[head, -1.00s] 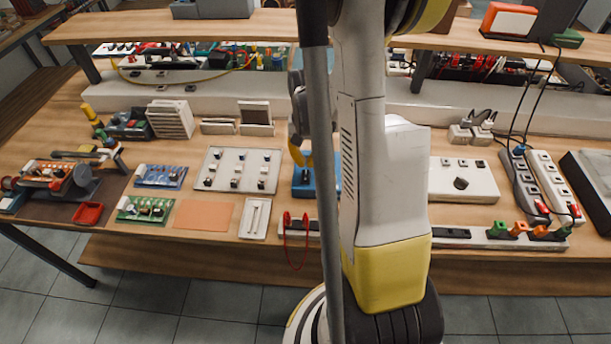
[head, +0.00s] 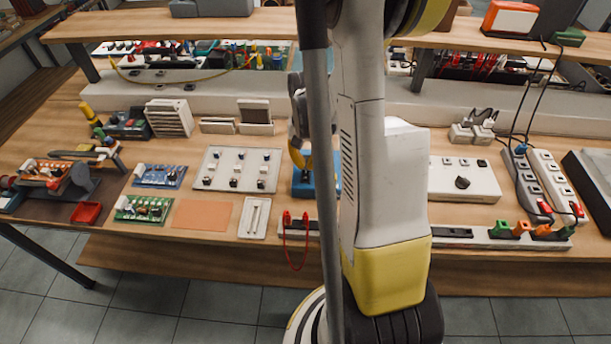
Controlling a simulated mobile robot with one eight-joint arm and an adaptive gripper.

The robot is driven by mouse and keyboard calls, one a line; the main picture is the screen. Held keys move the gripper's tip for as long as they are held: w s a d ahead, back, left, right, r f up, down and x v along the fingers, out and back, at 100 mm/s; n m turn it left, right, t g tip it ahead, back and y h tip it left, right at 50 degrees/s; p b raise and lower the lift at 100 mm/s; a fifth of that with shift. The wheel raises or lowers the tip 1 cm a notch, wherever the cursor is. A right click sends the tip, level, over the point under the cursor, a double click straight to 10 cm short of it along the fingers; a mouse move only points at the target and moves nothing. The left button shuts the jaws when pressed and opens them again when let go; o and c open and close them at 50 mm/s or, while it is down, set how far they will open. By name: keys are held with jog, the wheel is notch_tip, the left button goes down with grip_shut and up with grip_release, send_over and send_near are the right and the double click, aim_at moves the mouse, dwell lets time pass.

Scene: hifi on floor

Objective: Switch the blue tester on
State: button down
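A blue tester (head: 303,187) sits on the workbench near the middle, mostly hidden behind my arm and a grey pole. Only its left part and a strip to the right of the pole show; its switch cannot be made out.
A grey panel with several switches (head: 238,169) lies left of the tester. A white box with a black knob (head: 463,180) and power strips (head: 556,187) are to the right. A red cable (head: 287,245) hangs over the front edge. A shelf (head: 180,27) runs above the back.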

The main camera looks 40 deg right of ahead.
aim_at(306, 171)
jog(key=shift+f+b, duration=1)
jog(key=shift+f, duration=0.2)
dwell(0.4)
jog(key=shift+r, duration=0.1)
jog(key=shift+r+p, duration=2.4)
jog(key=shift+r, duration=1.05)
